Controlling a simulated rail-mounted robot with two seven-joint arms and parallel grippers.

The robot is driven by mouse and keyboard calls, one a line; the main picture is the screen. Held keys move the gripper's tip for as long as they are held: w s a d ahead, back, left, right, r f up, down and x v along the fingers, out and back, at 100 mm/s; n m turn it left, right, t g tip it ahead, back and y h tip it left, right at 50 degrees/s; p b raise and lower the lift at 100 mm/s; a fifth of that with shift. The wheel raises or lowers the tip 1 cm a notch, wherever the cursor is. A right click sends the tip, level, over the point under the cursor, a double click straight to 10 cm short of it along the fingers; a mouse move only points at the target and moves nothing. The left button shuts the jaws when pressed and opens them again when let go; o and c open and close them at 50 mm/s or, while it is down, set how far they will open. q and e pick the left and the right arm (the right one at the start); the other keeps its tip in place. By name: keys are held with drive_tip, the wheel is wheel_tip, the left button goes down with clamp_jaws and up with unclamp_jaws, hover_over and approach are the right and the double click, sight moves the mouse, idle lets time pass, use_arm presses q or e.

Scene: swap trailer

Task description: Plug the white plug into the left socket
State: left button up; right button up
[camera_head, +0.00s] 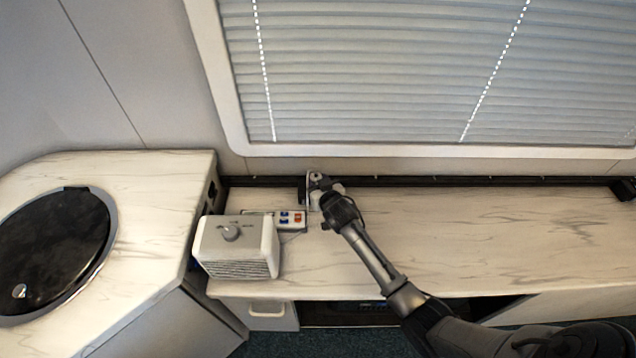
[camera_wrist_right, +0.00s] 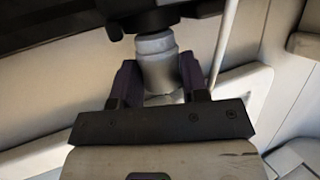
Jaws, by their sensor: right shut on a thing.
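My right gripper (camera_head: 318,184) is at the back of the counter, by the wall below the window. In the right wrist view its two dark fingers (camera_wrist_right: 158,88) are closed around a pale, stepped cylindrical body, the white plug (camera_wrist_right: 159,66). The plug's upper end meets a dark part at the top of that view; I cannot tell whether it is seated in anything. The left socket cannot be clearly made out; the gripper and arm hide that spot. My left gripper is not in view.
A white box-shaped heater with a knob (camera_head: 238,248) stands left of the gripper, close to the panel. A side cabinet (camera_head: 150,172) with a round dark lid (camera_head: 55,245) is at the far left. The counter (camera_head: 500,230) is clear to the right.

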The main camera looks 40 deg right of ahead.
drive_tip(key=shift+f, duration=0.2)
idle(0.6)
drive_tip(key=shift+f+b, duration=0.45)
drive_tip(key=shift+b, duration=0.1)
drive_tip(key=o, duration=0.9)
drive_tip(key=shift+o, duration=0.9)
drive_tip(key=b+v, duration=0.1)
drive_tip(key=v, duration=1.2)
drive_tip(key=shift+s, duration=0.4)
